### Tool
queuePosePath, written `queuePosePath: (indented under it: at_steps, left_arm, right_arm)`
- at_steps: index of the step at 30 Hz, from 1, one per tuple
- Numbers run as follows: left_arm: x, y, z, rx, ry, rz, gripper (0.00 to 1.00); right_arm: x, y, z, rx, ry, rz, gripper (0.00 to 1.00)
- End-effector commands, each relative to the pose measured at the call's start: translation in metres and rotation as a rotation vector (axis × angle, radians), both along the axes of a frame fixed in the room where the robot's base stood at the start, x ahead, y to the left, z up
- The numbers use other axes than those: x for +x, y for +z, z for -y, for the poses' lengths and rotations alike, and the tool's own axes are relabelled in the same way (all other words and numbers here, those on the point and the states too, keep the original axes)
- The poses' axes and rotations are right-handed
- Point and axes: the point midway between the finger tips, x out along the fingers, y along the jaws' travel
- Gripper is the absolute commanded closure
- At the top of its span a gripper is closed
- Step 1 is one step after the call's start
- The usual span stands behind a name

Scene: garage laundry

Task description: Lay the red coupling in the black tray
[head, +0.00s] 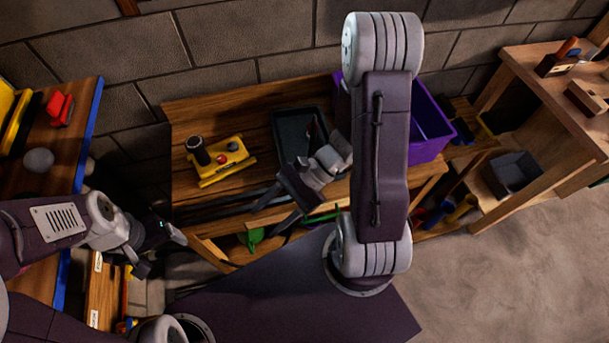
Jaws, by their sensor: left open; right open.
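The black tray (280,122) lies on the wooden bench, near the wall. A slim dark reddish item (311,130) shows at the tray's right side, partly hidden by my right wrist; I cannot tell whether it is the red coupling. A small round red piece (221,159) sits on a yellow block left of the tray. My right gripper (266,219) is open and empty over the bench's front edge, in front of the tray. My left gripper (161,256) is open and empty, left of the bench and lower in the view.
The yellow block (211,179) also carries a black cylinder (197,149). A purple bin (427,148) stands right of the tray, partly behind my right arm. A blue-edged bench (84,140) at left holds a red object (60,109). A grey bin (513,174) sits on a right shelf.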

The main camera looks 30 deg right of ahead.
Motion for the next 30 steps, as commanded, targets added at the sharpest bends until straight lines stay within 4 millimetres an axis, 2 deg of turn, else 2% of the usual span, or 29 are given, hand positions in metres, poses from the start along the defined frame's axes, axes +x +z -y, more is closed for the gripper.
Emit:
queuePosePath:
  at_steps: [1, 3, 5, 6, 9, 13, 30]
  left_arm:
    - [0.000, 0.000, 0.000, 0.000, 0.000, 0.000, 0.21]
    - [0.000, 0.000, 0.000, 0.000, 0.000, 0.000, 0.21]
    - [0.000, 0.000, 0.000, 0.000, 0.000, 0.000, 0.21]
    - [0.000, 0.000, 0.000, 0.000, 0.000, 0.000, 0.21]
    - [0.000, 0.000, 0.000, 0.000, 0.000, 0.000, 0.21]
    - [0.000, 0.000, 0.000, 0.000, 0.000, 0.000, 0.21]
    - [0.000, 0.000, 0.000, 0.000, 0.000, 0.000, 0.21]
  right_arm:
    - [-0.024, -0.009, 0.013, -0.159, 0.240, 0.091, 0.48]
    - [-0.034, -0.021, 0.047, -0.391, 0.540, 0.247, 0.48]
    - [-0.021, -0.023, 0.074, -0.559, 0.738, 0.396, 0.48]
    - [-0.007, -0.020, 0.087, -0.651, 0.838, 0.494, 0.48]
    - [0.026, -0.007, 0.102, -0.806, 1.000, 0.689, 0.48]
    - [0.044, 0.003, 0.106, -0.876, 1.071, 0.792, 0.48]
    - [0.044, 0.003, 0.106, -0.876, 1.074, 0.790, 0.48]
